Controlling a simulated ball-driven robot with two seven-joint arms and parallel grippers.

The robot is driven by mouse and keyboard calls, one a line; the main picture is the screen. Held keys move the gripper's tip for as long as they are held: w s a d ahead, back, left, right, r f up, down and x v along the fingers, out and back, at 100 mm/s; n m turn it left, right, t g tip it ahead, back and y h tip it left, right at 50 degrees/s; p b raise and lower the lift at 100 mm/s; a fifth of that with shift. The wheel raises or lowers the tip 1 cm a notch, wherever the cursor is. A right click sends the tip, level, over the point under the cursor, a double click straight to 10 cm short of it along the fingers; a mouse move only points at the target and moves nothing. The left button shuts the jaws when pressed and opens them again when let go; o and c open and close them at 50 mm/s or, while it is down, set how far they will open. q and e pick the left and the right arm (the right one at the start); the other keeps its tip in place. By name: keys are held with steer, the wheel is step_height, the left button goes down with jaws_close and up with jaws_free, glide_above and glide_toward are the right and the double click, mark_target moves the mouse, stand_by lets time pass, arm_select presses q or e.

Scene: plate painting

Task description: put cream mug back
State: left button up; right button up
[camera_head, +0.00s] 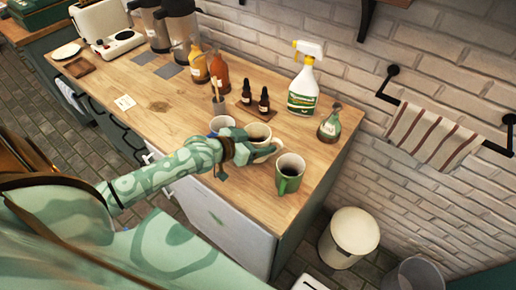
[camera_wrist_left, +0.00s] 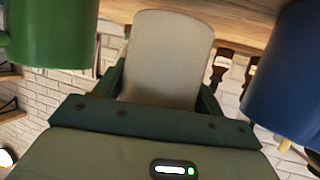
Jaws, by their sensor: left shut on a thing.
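The cream mug (camera_head: 260,133) stands on the wooden counter (camera_head: 180,103) between two other mugs. My left gripper (camera_head: 262,150) is shut on the cream mug. In the left wrist view the cream mug (camera_wrist_left: 168,62) fills the space between the fingers. A green mug (camera_head: 289,173) with dark contents stands to its right in the head view. A blue mug (camera_head: 222,124) stands to its left, partly behind my wrist. In the left wrist view the green mug (camera_wrist_left: 52,35) and the blue mug (camera_wrist_left: 288,75) flank the gripper closely. My right gripper is not seen.
Behind the mugs are two dark dropper bottles (camera_head: 263,101), a spray bottle (camera_head: 303,85) and a flask (camera_head: 330,122). Amber bottles (camera_head: 218,72) stand further left. The counter's right end drops to a white bin (camera_head: 349,237). Bare counter lies left of my forearm.

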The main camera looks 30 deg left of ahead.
arm_select(q)
steer(key=shift+f+b, duration=0.45)
steer(key=shift+f, duration=1.05)
steer(key=shift+f, duration=0.15)
steer(key=o, duration=1.4)
steer(key=shift+r, duration=0.2)
steer(key=p+v, duration=0.2)
steer(key=v, duration=1)
steer(key=shift+p, duration=0.3)
